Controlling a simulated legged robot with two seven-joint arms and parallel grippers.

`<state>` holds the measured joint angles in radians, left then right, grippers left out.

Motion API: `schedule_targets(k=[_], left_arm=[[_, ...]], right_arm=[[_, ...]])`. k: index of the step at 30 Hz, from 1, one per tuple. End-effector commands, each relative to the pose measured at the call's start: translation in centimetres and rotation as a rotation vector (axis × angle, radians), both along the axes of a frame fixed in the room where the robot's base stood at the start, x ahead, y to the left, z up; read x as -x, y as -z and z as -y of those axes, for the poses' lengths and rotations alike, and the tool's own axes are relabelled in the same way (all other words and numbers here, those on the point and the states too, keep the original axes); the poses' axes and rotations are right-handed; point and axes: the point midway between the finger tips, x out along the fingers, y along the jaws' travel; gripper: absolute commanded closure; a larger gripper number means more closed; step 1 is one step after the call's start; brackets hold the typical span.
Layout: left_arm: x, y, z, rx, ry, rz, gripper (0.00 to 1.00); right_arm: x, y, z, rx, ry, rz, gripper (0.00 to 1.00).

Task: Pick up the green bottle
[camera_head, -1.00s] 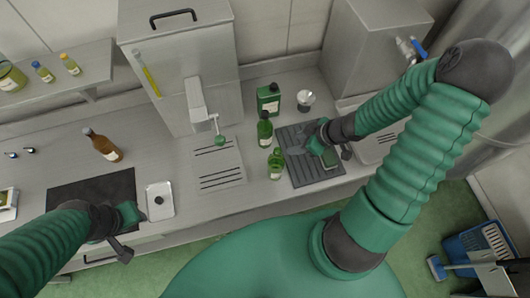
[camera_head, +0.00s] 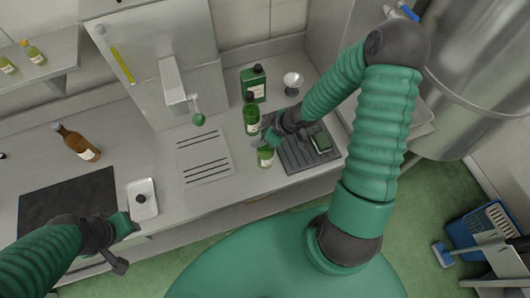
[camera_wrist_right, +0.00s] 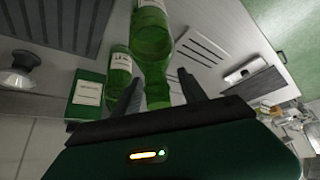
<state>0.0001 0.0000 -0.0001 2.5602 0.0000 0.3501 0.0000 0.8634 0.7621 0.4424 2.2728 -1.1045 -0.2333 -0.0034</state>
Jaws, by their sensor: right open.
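Two green bottles with pale labels stand on the counter. The rear bottle (camera_head: 251,120) is upright left of my right gripper. The front bottle (camera_head: 265,158) is partly hidden by that gripper. My right gripper (camera_head: 262,140) is open. In the right wrist view, the neck of the nearer bottle (camera_wrist_right: 152,45) shows between the two fingers (camera_wrist_right: 160,92), with no clear grip. The other bottle (camera_wrist_right: 119,75) shows beside it, outside the fingers. My left gripper (camera_head: 128,240) is over the counter's front edge, far from the bottles; its finger opening is unclear.
A square green canister (camera_head: 253,84) stands behind the bottles, with a small white-topped holder (camera_head: 293,80) to its right. A brown bottle (camera_head: 76,143) and white tray (camera_head: 142,198) are left.

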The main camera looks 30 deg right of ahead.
Motion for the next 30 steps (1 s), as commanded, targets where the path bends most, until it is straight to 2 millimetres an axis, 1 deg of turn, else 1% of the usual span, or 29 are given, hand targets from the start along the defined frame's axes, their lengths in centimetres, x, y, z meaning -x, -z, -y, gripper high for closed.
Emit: schedule_targets(k=[1,2,12,13,30], left_arm=[[-0.01,-0.05,0.00,0.000,0.000,0.000,0.64],[-0.01,-0.05,0.00,0.000,0.000,0.000,0.64],[-0.01,-0.04,0.01,0.000,0.000,0.000,0.64],[-0.01,-0.03,0.01,0.000,0.000,0.000,0.64],[-0.01,-0.03,0.01,0.000,0.000,0.000,0.64]], right_arm=[[-0.03,-0.01,0.04,0.000,0.001,0.000,0.51],[-0.05,-0.01,0.04,0.000,0.001,0.000,0.53],[0.02,0.02,0.07,0.000,0.002,-0.001,0.98],[0.03,0.02,0.08,0.000,0.002,-0.001,1.00],[0.02,0.04,0.04,-0.001,0.001,-0.002,1.00]])
